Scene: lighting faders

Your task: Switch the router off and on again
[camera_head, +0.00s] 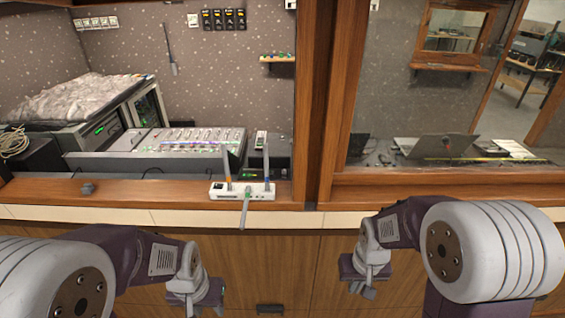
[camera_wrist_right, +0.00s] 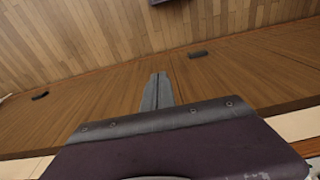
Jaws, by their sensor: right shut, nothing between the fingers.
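The white router (camera_head: 257,191) sits on the wooden ledge, at the middle of the head view. Two grey antennas stand up from it, and a third grey piece with a green spot near it hangs over the ledge's front edge. A small dark mark shows on its left part; I cannot make out a switch. My right gripper (camera_head: 364,290) is low in front of the cabinet, right of the router and apart from it. In the right wrist view its fingers (camera_wrist_right: 158,84) are together and empty. My left gripper (camera_head: 195,303) hangs low, left of the router; its fingers are unclear.
A small dark knob (camera_head: 87,188) is on the ledge at the left. Behind the ledge is a fader console (camera_head: 185,143). A wooden post (camera_head: 323,100) rises right of the router. A laptop (camera_head: 437,147) stands behind the right window. Cabinet fronts (camera_head: 300,255) lie below.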

